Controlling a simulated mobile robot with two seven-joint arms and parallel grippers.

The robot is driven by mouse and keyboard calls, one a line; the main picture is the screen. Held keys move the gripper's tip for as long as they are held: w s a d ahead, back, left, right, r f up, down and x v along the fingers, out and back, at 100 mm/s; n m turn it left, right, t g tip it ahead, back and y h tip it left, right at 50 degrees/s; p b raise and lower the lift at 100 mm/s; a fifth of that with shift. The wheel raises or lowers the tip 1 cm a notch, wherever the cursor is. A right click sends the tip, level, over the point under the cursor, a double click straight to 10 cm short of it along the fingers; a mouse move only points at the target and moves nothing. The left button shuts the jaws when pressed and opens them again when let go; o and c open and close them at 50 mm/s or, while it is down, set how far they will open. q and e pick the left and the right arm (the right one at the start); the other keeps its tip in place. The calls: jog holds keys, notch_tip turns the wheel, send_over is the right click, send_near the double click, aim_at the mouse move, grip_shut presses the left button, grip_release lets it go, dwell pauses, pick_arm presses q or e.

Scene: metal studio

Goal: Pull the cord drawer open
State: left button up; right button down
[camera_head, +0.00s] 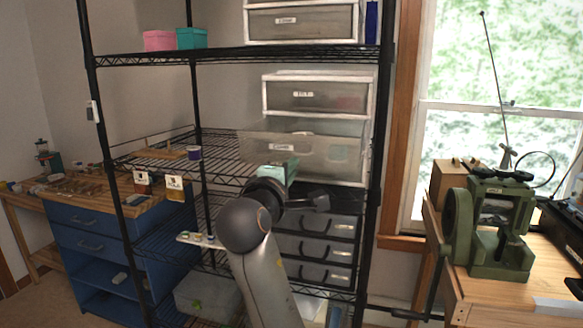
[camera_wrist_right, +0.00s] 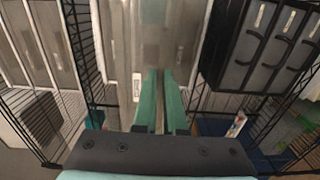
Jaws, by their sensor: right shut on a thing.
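The cord drawer (camera_head: 320,152) is a clear plastic drawer with a small white label, in the white-framed unit on the rack's middle shelf. In the head view it juts forward out of its frame, so it is partly open. My right gripper (camera_head: 290,165) is at the lower middle of its front, below the label. In the right wrist view the green fingers of the gripper (camera_wrist_right: 161,74) close on the front edge of the drawer (camera_wrist_right: 180,35), near the label. The exact grip point is hidden. My left gripper is not in view.
Another clear drawer (camera_head: 315,97) sits above, shut. Dark drawers (camera_head: 315,248) stand on the shelf below. The black rack post (camera_head: 375,200) is close on the right. A green machine (camera_head: 500,225) stands on the right bench, and a blue cabinet (camera_head: 95,245) at the left.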

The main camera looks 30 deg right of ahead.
jog(key=shift+r, duration=0.1)
jog(key=c, duration=1)
grip_release()
jog(key=shift+c, duration=0.2)
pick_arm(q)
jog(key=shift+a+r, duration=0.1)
